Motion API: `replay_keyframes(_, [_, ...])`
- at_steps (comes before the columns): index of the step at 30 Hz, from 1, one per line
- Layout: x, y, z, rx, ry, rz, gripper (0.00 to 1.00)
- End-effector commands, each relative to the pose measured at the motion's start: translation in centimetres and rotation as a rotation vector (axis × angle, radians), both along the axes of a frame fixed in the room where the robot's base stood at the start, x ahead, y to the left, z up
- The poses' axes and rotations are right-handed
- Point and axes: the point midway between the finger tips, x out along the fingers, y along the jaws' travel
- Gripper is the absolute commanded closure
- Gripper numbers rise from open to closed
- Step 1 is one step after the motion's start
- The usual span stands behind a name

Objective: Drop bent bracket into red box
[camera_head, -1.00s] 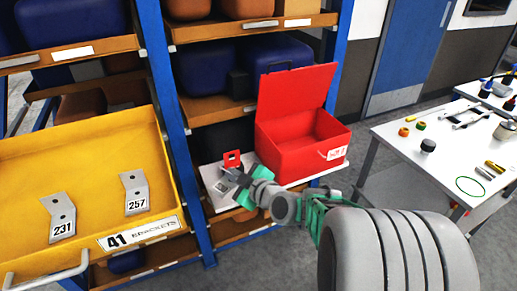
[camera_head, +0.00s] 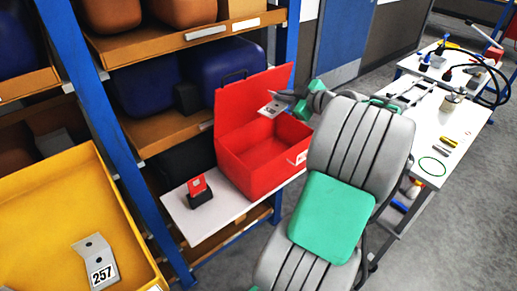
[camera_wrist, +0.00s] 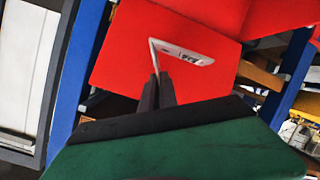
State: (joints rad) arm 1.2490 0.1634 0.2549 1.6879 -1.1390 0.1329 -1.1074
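The red box (camera_head: 262,172) stands with its lid (camera_head: 240,104) raised on a small white shelf. My gripper (camera_head: 280,98) is shut on a bent bracket (camera_head: 270,108) and holds it above the box opening, in front of the lid. In the wrist view the bracket (camera_wrist: 182,52) is pinched between the two dark fingertips (camera_wrist: 156,88), with its labelled flange facing sideways and the red lid (camera_wrist: 120,60) behind. The label number is too small to read for sure. Another bracket, marked 257 (camera_head: 92,250), lies in the yellow bin.
The yellow bin (camera_head: 50,185) is at the lower left. A small red card in a black holder (camera_head: 199,192) stands on the white shelf (camera_head: 215,222) left of the box. Blue rack posts (camera_head: 108,130) rise beside it. A white table (camera_head: 445,125) with tools is at the right.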

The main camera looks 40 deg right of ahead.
Motion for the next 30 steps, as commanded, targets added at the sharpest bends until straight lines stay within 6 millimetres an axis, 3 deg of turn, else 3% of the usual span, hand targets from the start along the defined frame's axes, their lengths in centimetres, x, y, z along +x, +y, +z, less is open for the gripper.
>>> replay_keyframes(6, [1.0, 1.4, -2.8, 0.004, -0.001, 0.027, 1.0])
replay_keyframes(12, [1.1, 1.5, -5.1, 0.001, -0.002, 0.029, 1.0])
replay_keyframes(22, [1.0, 1.4, -5.7, -0.001, -0.002, 0.026, 1.0])
replay_keyframes(30, [1.0, 1.3, -5.7, 0.0, -0.002, 0.025, 0.75])
